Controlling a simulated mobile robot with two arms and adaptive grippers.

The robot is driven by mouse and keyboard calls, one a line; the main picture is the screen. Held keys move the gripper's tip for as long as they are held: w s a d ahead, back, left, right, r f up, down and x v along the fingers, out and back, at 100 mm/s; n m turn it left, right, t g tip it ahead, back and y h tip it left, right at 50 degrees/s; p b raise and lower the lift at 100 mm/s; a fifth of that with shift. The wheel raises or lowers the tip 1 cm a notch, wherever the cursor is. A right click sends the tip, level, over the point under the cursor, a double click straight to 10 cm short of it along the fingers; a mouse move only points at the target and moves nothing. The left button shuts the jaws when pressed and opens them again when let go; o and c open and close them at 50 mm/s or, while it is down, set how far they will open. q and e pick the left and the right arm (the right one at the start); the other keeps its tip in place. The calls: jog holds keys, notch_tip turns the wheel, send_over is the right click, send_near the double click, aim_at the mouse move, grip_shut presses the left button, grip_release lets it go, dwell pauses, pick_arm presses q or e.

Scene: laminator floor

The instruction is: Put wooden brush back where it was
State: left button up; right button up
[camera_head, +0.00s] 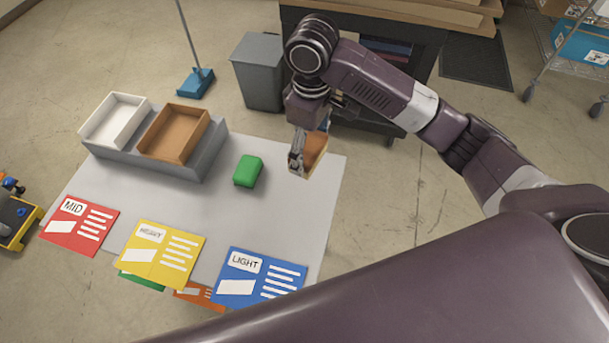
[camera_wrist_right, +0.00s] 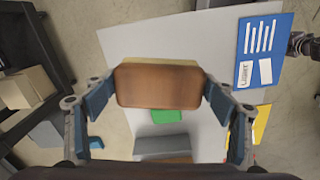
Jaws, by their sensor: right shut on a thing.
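My right gripper (camera_head: 297,162) is shut on the wooden brush (camera_head: 314,153), a brown block with a paler strip along one side. It holds the brush over the right part of the light grey table (camera_head: 210,207), and the height above it is hard to tell. In the right wrist view the brush (camera_wrist_right: 158,86) sits between the two fingers of the gripper (camera_wrist_right: 160,92). A green block (camera_head: 248,170) lies on the table to the left of the brush. My left gripper is not in view.
A grey stand holding a white tray (camera_head: 139,108) and a brown tray (camera_head: 203,117) is at the table's back left. Red (camera_head: 100,232), yellow (camera_head: 190,240) and blue (camera_head: 245,301) cards line the front. A grey bin (camera_head: 258,85) and dark cart (camera_head: 425,62) stand behind.

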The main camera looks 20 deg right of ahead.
jog(key=w+a+n, duration=0.2)
jog(key=shift+w+r, duration=0.25)
jog(key=shift+w, duration=0.05)
notch_tip(320, 180, down, 6)
jog(key=shift+d+f+p, duration=0.1)
jog(key=shift+d+p, duration=0.05)
jog(key=shift+p, duration=0.5)
notch_tip(320, 180, down, 6)
jog(key=shift+f+p, duration=0.15)
jog(key=shift+p, duration=0.35)
notch_tip(320, 180, down, 3)
jog(key=shift+r, duration=0.2)
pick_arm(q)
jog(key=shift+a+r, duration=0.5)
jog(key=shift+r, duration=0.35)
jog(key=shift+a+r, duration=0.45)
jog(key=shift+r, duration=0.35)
pick_arm(e)
jog(key=shift+f, duration=0.55)
